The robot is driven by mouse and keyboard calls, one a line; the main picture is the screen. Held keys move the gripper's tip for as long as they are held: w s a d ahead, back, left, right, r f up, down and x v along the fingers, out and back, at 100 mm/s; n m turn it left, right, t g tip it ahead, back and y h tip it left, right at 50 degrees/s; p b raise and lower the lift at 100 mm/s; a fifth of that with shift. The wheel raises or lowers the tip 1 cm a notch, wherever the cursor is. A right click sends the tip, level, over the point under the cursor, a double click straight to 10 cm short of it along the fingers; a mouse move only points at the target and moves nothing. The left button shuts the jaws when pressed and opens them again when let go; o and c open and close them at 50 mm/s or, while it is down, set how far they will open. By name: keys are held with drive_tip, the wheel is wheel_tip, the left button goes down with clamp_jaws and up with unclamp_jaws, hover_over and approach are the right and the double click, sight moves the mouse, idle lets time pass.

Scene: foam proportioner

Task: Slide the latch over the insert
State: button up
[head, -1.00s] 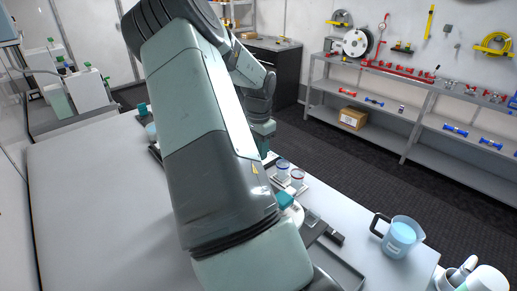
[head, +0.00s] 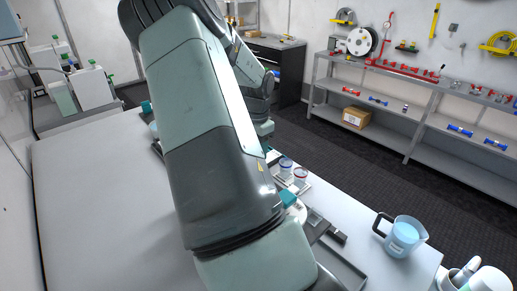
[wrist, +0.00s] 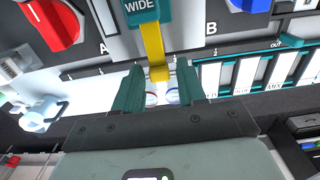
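In the wrist view, a teal block marked WIDE (wrist: 148,12) is at the top centre, between the letters A and B on the panel. A yellow bar (wrist: 153,48) runs down from it and ends in a small foot. I cannot tell for sure which part is the latch and which the insert. My gripper (wrist: 160,66) has its two teal fingers apart, one on each side of the yellow bar's lower end, with a gap showing on both sides. In the head view my arm hides the gripper and the panel's working area.
A red knob (wrist: 52,24) is left of the block and a pale blue fitting (wrist: 40,113) lies below it. Teal-framed slots (wrist: 280,68) are at the right. In the head view, lidded cups (head: 300,177) and a jug of blue liquid (head: 403,236) stand on the bench.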

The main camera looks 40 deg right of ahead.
drive_tip(key=shift+o, duration=0.5)
drive_tip(key=shift+d, duration=0.1)
drive_tip(key=shift+r, duration=0.3)
wheel_tip(320, 180, up, 10)
drive_tip(key=shift+r, duration=0.1)
